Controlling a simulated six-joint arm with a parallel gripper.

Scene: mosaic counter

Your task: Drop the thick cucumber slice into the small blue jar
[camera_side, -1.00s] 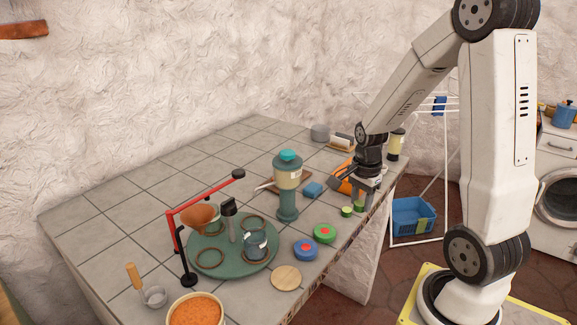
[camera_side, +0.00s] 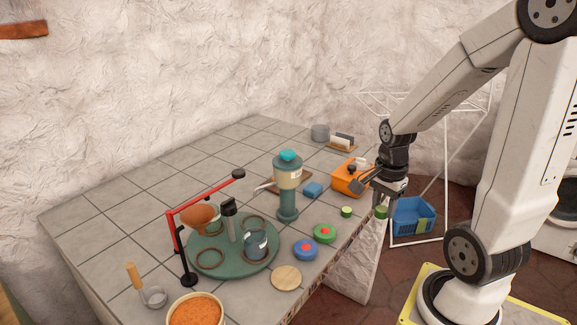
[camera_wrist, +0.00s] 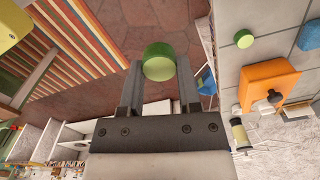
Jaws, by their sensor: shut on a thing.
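My gripper (camera_side: 382,206) is shut on a thick green cucumber slice (camera_wrist: 158,66), pinched between its fingertips in the wrist view. In the side view the held slice (camera_side: 381,212) hangs beside the counter's right edge. A second cucumber slice (camera_side: 346,212) lies on the counter, left of my gripper; it also shows in the wrist view (camera_wrist: 243,38). A small bluish glass jar (camera_side: 256,246) stands on the right part of the round green stand (camera_side: 205,265), well left of my gripper. The jar is not in the wrist view.
A teal-topped grinder (camera_side: 288,190) stands between my gripper and the stand. Green (camera_side: 324,233) and blue (camera_side: 305,249) round pieces and a wooden disc (camera_side: 286,278) lie near the front edge. A red arm (camera_side: 205,199) rises over the stand. An orange box (camera_side: 350,180) is behind.

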